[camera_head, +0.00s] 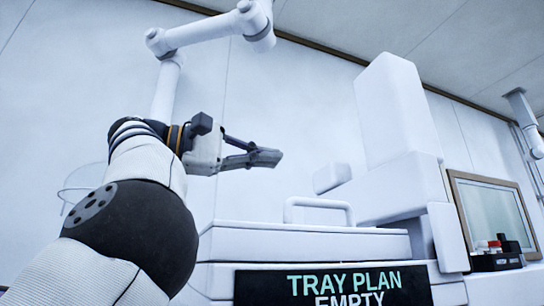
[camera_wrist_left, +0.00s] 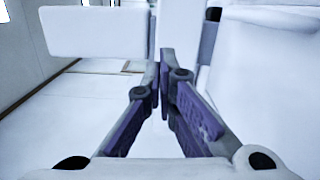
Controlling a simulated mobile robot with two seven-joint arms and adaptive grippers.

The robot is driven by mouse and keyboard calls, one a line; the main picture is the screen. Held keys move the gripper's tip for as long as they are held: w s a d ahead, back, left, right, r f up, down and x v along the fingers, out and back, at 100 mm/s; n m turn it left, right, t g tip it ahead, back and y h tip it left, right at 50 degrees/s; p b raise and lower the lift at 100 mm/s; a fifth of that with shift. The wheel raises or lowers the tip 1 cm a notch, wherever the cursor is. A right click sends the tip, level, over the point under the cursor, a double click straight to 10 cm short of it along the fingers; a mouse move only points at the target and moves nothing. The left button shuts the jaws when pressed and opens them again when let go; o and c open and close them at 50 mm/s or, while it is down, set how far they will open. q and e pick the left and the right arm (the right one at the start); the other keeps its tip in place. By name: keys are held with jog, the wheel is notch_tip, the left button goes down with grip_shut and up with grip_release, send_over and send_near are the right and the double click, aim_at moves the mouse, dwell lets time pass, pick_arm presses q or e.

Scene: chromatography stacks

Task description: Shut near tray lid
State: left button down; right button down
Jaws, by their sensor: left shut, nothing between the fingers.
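My left gripper (camera_head: 268,157) is shut and empty in the head view, held in the air to the upper left of a white instrument. Its dark fingers also meet in the left wrist view (camera_wrist_left: 165,58), with nothing between them. A white slab (camera_head: 300,240) with a raised loop handle (camera_head: 318,203) lies roughly level at the instrument's front, below and right of the fingertips. It looks like the near tray lid. I cannot tell whether it is fully closed. The gripper is apart from the handle. My right gripper is not in view.
A black sign (camera_head: 335,285) reading "TRAY PLAN EMPTY" is at the front. A tall white tower (camera_head: 395,110) rises behind the slab. A framed panel (camera_head: 495,210) and small red-capped items (camera_head: 494,245) are at right. A white jointed arm (camera_head: 205,30) stands behind mine.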

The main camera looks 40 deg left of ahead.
pick_arm(q)
jog(key=d+f, duration=0.1)
jog(key=s+d+f, duration=0.1)
jog(key=s+f, duration=0.1)
jog(key=f, duration=0.1)
jog(key=shift+d+p, duration=0.4)
jog(key=shift+s+d+f+p, duration=0.15)
jog(key=shift+d+f, duration=0.1)
jog(key=shift+f, duration=0.35)
jog(key=shift+d+f+p, duration=0.15)
jog(key=shift+d+f, duration=0.05)
jog(key=shift+f, duration=0.4)
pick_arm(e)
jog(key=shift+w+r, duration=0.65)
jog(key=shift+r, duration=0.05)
pick_arm(q)
notch_tip(320, 180, up, 10)
